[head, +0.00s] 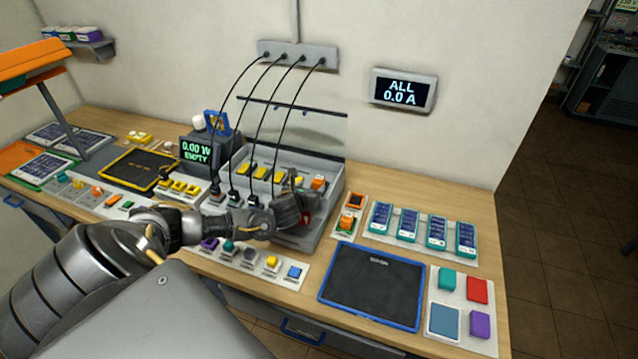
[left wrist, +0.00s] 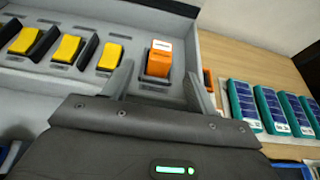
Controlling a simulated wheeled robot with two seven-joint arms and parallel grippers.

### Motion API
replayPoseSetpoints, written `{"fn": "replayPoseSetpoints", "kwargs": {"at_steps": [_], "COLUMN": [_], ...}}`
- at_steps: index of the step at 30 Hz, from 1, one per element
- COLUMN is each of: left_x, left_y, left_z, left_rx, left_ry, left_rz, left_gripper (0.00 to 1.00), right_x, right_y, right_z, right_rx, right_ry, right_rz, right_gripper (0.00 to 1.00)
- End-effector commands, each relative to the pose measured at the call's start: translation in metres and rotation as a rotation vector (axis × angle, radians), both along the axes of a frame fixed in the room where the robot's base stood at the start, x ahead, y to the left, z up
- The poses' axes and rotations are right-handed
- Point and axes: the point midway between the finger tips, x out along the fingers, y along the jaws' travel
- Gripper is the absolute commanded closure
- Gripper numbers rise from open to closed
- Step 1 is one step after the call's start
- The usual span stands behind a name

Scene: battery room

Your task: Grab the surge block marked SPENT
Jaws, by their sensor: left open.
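An orange block (head: 318,183) with a white top stands in the right-hand slot of the grey open box (head: 327,213). In the left wrist view the same orange block (left wrist: 160,60) sits upright in its slot, ahead of and between my fingers. Its label is too small to read, so I cannot tell whether it says SPENT. My left gripper (head: 304,199) is open over the box's front right, and its fingers (left wrist: 157,78) are apart with nothing between the pads. A second orange block (head: 346,221) stands in a small tray right of the box. My right gripper is not in view.
Several yellow pieces (left wrist: 67,48) fill the slots left of the orange block. A clear lid (head: 300,128) stands raised behind, and black cables (head: 243,110) hang close to my left arm. Teal modules (head: 408,223) and a blue-edged black mat (head: 372,287) lie to the right.

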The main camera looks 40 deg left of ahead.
Motion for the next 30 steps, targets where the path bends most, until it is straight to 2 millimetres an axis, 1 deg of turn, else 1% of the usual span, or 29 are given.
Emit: {"fn": "replayPoseSetpoints", "kwargs": {"at_steps": [2,5,8,13,18,28,29,30], "left_x": [0.001,0.004,0.013,0.031,0.044,0.048,0.048,0.048], "left_y": [0.000,0.000,0.003,0.009,0.014,0.015,0.015,0.015], "left_z": [-0.001,0.000,0.000,-0.005,-0.015,-0.018,-0.018,-0.018], "left_rx": [0.000,0.000,-0.001,0.000,0.000,0.000,0.000,0.000], "left_ry": [0.000,0.000,-0.001,0.000,0.000,0.000,0.000,0.000], "left_rz": [-0.001,-0.001,0.000,0.001,0.000,-0.002,-0.002,-0.002], "left_gripper": [0.42,0.42,0.42,0.42,0.42,0.42,0.43,0.48], "right_x": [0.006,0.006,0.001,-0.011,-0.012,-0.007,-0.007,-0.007], "right_y": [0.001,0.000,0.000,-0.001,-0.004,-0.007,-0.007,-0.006], "right_z": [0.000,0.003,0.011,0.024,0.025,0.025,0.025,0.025], "right_rx": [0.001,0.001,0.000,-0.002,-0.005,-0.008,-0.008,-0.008], "right_ry": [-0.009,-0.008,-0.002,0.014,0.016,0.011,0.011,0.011], "right_rz": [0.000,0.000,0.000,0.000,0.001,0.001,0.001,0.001], "right_gripper": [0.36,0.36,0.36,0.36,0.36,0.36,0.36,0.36]}}
